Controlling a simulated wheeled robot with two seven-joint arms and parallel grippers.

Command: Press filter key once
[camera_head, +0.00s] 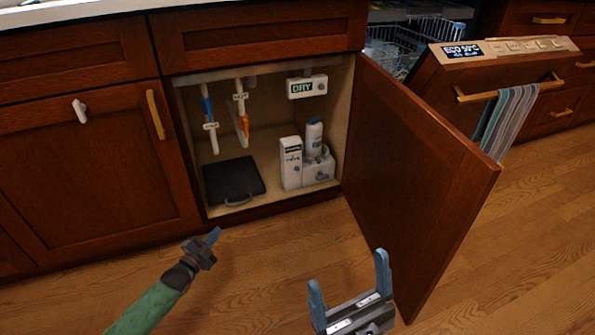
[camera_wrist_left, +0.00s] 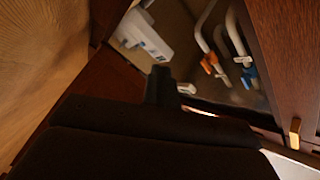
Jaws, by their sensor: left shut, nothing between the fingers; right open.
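The dishwasher door (camera_head: 430,95) is tilted partly open at the upper right. Its control panel (camera_head: 492,58) runs along the top edge, with a lit display (camera_head: 463,50) reading ECO 50°C and a row of small pale keys (camera_head: 528,45). The key labels are too small to read, so I cannot tell which is the filter key. My left gripper (camera_head: 214,238) is shut and empty, low in front of the open cabinet, far from the panel. In the left wrist view it is dark (camera_wrist_left: 160,85). My right gripper (camera_head: 349,270) is open and empty at the bottom centre.
An open cabinet door (camera_head: 415,170) stands between my grippers and the dishwasher. A striped towel (camera_head: 507,122) hangs on the dishwasher handle. The floor in front is clear.

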